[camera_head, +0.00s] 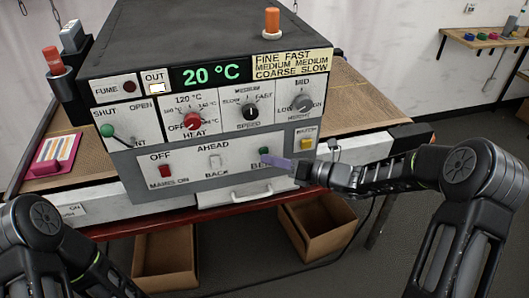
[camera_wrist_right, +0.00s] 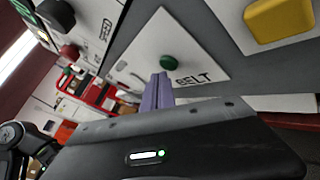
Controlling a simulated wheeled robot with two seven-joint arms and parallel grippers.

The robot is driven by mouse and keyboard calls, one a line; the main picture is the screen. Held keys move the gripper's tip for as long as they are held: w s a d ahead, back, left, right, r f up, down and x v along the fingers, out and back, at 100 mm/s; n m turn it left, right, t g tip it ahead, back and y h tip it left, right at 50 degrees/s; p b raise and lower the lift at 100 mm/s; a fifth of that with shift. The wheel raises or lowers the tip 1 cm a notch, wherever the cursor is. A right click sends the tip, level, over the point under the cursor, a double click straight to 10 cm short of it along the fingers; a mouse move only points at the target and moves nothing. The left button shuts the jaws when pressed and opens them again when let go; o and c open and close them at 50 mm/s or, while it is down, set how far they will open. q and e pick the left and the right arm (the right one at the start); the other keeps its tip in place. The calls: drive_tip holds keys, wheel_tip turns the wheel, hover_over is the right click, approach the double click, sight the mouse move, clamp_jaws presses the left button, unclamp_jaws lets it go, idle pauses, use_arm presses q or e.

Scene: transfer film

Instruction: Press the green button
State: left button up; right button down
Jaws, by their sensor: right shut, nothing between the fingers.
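The green button (camera_head: 264,151) sits on the white BELT plate at the lower right of the machine's front panel. In the right wrist view the round green button (camera_wrist_right: 170,62) shows whole, just beyond the fingertips. My right gripper (camera_head: 266,159) has purple fingers that reach in from the right and point at the button. The fingers (camera_wrist_right: 160,78) are shut together with nothing between them. Their tips are very close to the button; I cannot tell whether they touch it. My left arm shows at the lower left, but its gripper is out of view.
A yellow button (camera_head: 307,143) is to the right, beside my right gripper. A red switch (camera_head: 165,170) and a white switch (camera_head: 214,161) are to the left on the same panel. A white handle (camera_head: 251,193) is below. Cardboard boxes (camera_head: 318,226) stand under the table.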

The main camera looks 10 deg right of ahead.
drive_tip(key=shift+s, duration=0.1)
drive_tip(key=s, duration=0.3)
drive_tip(key=s+p, duration=0.1)
drive_tip(key=s, duration=0.1)
drive_tip(key=shift+s+d, duration=0.2)
drive_tip(key=shift+s, duration=0.2)
